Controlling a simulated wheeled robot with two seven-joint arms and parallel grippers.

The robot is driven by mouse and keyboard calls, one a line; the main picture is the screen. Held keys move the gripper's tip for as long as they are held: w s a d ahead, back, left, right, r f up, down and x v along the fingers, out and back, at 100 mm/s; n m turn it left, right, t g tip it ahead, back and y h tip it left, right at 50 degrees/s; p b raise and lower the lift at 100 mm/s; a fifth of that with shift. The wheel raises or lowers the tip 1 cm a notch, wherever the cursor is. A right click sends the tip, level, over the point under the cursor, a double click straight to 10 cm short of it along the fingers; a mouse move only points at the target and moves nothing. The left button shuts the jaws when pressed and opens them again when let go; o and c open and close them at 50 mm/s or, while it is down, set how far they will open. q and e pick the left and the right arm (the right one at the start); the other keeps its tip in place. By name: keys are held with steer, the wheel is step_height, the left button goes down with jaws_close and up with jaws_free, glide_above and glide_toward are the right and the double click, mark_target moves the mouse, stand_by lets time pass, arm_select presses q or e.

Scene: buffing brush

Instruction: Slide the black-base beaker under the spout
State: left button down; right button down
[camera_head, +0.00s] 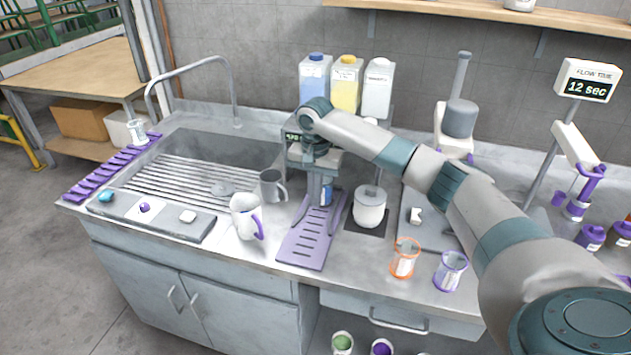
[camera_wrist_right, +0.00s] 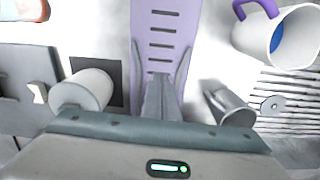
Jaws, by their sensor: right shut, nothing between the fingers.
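My right gripper (camera_head: 320,188) reaches down over the purple slotted tray (camera_head: 302,246), its fingers shut and empty. In the right wrist view, the fingertips (camera_wrist_right: 160,84) point along the tray (camera_wrist_right: 164,40). I cannot pick out a beaker with a clearly black base. An orange-rimmed clear beaker (camera_head: 405,259) and a purple-rimmed one (camera_head: 450,271) stand at the counter's front right. Another clear beaker (camera_head: 137,131) stands by the sink's far left. My right arm and hand cover the area above the tray, and I cannot make out a spout there. My left gripper is out of view.
Three jugs stand behind. A display (camera_head: 588,82) reads 12 sec.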

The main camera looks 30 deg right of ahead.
mark_target(327, 199)
step_height(327, 199, down, 3)
steer(key=shift+f+p, duration=0.1)
steer(key=shift+p, duration=0.35)
steer(key=shift+w+d+p, duration=0.4)
steer(key=shift+w+d, duration=0.15)
steer(key=shift+d, duration=0.2)
steer(key=shift+w+d+f+p, duration=0.2)
steer(key=shift+w+d+p, duration=0.1)
steer(key=shift+w+d, duration=0.45)
steer(key=shift+w+d, duration=0.45)
steer(key=shift+d, duration=0.2)
steer(key=shift+w+d, duration=0.45)
steer(key=shift+d, duration=0.2)
